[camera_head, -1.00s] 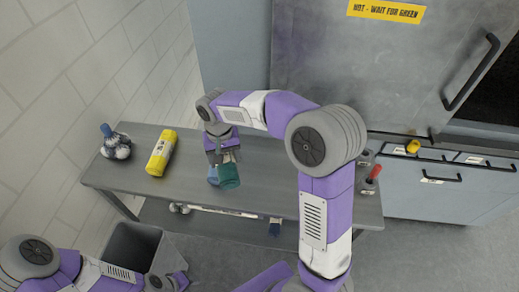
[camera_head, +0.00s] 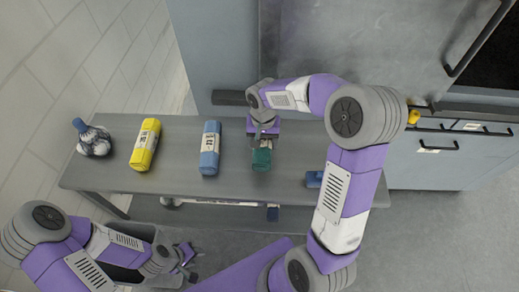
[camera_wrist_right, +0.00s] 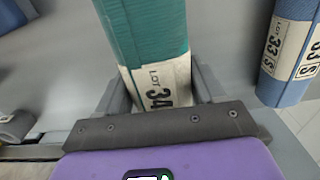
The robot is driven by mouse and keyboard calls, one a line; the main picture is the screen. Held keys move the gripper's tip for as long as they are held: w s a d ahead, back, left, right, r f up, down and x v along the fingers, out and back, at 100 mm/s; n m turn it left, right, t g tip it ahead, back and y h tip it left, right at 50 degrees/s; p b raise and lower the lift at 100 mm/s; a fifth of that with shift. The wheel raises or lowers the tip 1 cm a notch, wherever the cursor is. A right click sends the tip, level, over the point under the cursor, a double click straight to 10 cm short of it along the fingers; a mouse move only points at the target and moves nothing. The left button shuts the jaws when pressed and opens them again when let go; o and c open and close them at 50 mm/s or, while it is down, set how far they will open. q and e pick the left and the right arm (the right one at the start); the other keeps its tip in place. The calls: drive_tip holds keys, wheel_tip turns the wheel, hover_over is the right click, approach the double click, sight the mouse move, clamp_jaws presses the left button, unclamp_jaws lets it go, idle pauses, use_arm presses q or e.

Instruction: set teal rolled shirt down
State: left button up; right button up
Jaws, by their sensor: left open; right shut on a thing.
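The teal rolled shirt (camera_head: 261,160) is in my right gripper (camera_head: 263,136), over the grey table to the right of the blue roll. In the right wrist view the teal roll (camera_wrist_right: 148,38), with a white "LOT 34" label, lies between the fingers of my right gripper (camera_wrist_right: 160,90). I cannot tell whether it touches the tabletop. A blue rolled shirt (camera_head: 209,150) lies apart from it on the table and shows in the right wrist view (camera_wrist_right: 290,52). My left gripper (camera_head: 186,262) is open and empty, low at the left before the table.
A small blue item (camera_head: 314,179) lies at the right, close to my right arm. Bare tabletop separates the rolls. Grey cabinets (camera_head: 370,35) stand behind.

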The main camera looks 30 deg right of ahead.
wheel_tip(320, 180, down, 4)
drive_tip(key=shift+f+b, duration=0.1)
drive_tip(key=shift+b, duration=0.25)
drive_tip(key=shift+f, duration=0.15)
drive_tip(key=o, duration=1.2)
